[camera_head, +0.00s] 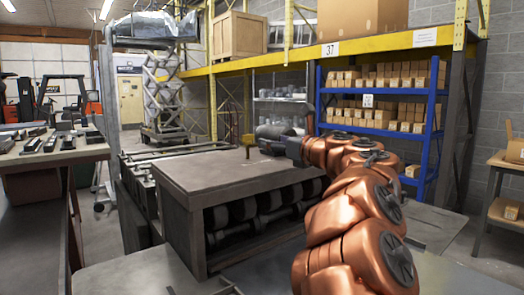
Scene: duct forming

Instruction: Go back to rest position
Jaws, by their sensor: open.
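My copper-coloured arm reaches in from the lower right over the right side of a workbench. My gripper (294,148) is the small dark part at the arm's far end, above the bench's back right. Its fingers are hard to make out at this size, and I see nothing held in it. The workbench (215,170) has a flat brown top and dark cylinders underneath. A small dark and yellowish upright item (248,143) shows at the bench's back edge, left of my gripper; I cannot tell what it is.
A blue shelf (432,125) with several small boxes stands behind the arm, under a yellow rack (390,42) holding a large carton (362,18). A table with metal parts (50,158) is at the left. A wooden stand (497,190) is at the right. The bench top is mostly clear.

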